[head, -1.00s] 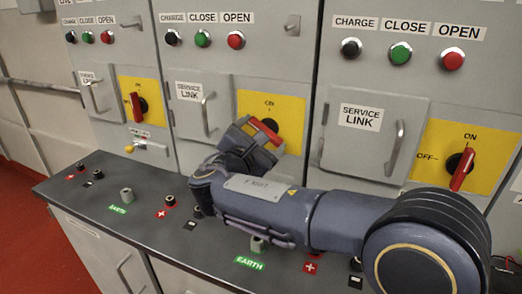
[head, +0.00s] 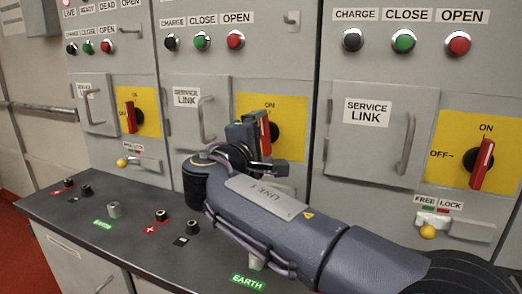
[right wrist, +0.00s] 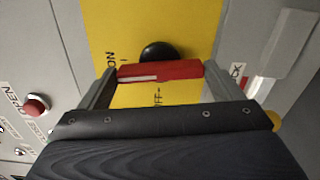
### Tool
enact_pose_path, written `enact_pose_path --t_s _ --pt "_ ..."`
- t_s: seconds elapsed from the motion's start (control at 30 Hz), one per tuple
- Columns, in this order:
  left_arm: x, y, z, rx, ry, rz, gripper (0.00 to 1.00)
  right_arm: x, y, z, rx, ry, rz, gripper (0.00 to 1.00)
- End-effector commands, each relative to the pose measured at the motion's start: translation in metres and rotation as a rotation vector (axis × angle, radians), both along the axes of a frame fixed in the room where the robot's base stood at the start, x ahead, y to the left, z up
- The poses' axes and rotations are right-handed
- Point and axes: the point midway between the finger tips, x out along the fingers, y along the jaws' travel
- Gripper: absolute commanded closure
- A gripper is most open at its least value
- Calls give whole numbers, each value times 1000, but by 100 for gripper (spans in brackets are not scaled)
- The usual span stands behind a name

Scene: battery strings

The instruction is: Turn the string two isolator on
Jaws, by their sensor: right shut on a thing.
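The isolator of the middle panel has a red handle (head: 265,131) on a black knob, set on a yellow plate (head: 294,110). The handle stands nearly upright, in line with the ON mark above it. My right gripper (head: 257,146) is shut on this handle. In the right wrist view the red handle (right wrist: 160,71) lies between the two fingers, with ON at its left end and OFF below. My gripper hides part of the knob and plate in the head view. My left gripper is not in view.
Similar isolators are on the left panel (head: 130,116) and right panel (head: 482,163), both with handles roughly upright. A service link door (head: 201,118) with a handle is left of my gripper. The bench (head: 140,218) below carries several terminals. A yellow-knobbed lock slide (head: 428,231) is at right.

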Motion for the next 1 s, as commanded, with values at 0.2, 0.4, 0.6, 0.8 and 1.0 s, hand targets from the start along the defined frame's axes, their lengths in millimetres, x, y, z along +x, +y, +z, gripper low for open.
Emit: enact_pose_path --t_s 0.2,0.4,0.6,0.8,1.0 --pt "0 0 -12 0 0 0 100 0 1 -3 87 -34 1 36" --pt "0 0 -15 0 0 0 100 0 1 -2 123 -48 1 36" --pt "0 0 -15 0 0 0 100 0 1 -2 132 -51 1 36" --pt "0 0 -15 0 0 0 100 0 1 -2 133 -51 1 36" --pt "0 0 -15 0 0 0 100 0 1 -1 131 -51 1 0"
